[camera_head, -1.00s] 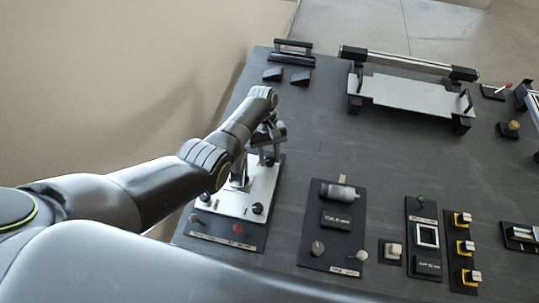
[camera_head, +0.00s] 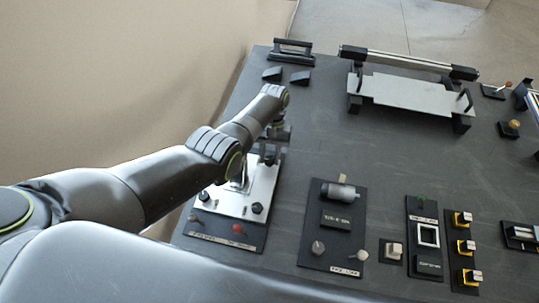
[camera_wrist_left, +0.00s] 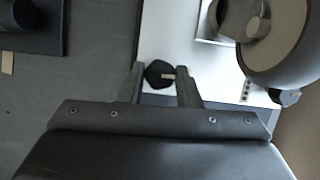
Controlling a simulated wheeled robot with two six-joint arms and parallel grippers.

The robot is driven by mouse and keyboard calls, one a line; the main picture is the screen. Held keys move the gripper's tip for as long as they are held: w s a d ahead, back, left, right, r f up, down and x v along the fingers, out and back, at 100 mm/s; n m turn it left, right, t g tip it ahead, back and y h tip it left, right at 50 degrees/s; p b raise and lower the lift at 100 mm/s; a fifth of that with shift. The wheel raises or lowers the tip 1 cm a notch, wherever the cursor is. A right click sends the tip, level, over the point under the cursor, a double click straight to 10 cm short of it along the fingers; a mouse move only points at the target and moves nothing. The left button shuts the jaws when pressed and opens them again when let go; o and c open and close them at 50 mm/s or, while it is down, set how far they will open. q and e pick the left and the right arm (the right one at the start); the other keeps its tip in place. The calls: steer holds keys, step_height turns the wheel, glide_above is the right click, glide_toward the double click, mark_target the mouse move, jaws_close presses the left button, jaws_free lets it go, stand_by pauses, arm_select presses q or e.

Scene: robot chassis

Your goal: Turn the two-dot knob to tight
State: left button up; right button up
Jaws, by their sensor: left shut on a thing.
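A white plate (camera_head: 234,203) on the dark panel carries several black knobs. My left gripper (camera_head: 270,146) is over the far right part of this plate in the head view, where my arm partly covers it. In the left wrist view my gripper (camera_wrist_left: 161,84) has a finger on each side of a black knob (camera_wrist_left: 157,73) with a pale pointer line, and is shut on it. Another black knob (camera_wrist_left: 286,97) sits at the right, beside small dark marks. I cannot read the held knob's dots. My right gripper is not in view.
A large metal cylinder (camera_wrist_left: 265,40) stands close at the right in the left wrist view.

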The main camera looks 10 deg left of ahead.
arm_select(q)
steer(key=m+y, duration=0.1)
steer(key=m, duration=0.2)
steer(key=shift+d+r, duration=0.1)
steer(key=m+y+p, duration=0.1)
steer(key=m, duration=0.2)
steer(key=shift+d+m+t+y, duration=0.1)
steer(key=shift+m+t+y, duration=0.2)
steer(key=shift+t, duration=0.1)
steer(key=m+t+y+p, duration=0.1)
steer(key=m+p, duration=0.1)
steer(key=m, duration=0.2)
steer(key=shift+d, duration=0.1)
steer(key=shift+s+m+t+y+p, duration=0.1)
steer(key=shift+m+t+y+p, duration=0.2)
steer(key=shift+m+p, duration=0.5)
steer(key=shift+m, duration=0.3)
steer(key=o, duration=1)
